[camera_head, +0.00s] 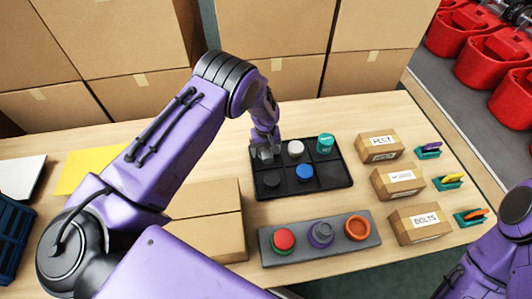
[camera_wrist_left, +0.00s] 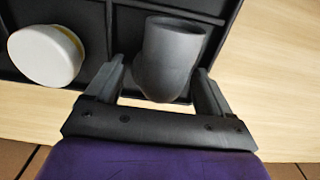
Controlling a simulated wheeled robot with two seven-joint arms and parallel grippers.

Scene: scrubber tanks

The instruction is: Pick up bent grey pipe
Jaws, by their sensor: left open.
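The bent grey pipe (camera_wrist_left: 170,58) sits in the back-left compartment of the black tray (camera_head: 343,183). In the head view the pipe (camera_head: 265,155) is partly hidden by my left gripper (camera_head: 265,146). In the left wrist view my left gripper (camera_wrist_left: 160,72) is open, with one finger on each side of the pipe. A gap shows at the left finger; the right finger is very close, and I cannot tell if it touches. My right arm shows at the lower right, but its gripper is out of view.
A white cap (camera_head: 296,148), a teal part (camera_head: 325,143), a blue cap (camera_head: 305,171) and a dark disc (camera_head: 271,179) share the tray. A grey panel (camera_head: 340,258) with three round parts lies in front. Small labelled boxes (camera_head: 396,181) stand right; large cartons (camera_head: 368,72) stand behind.

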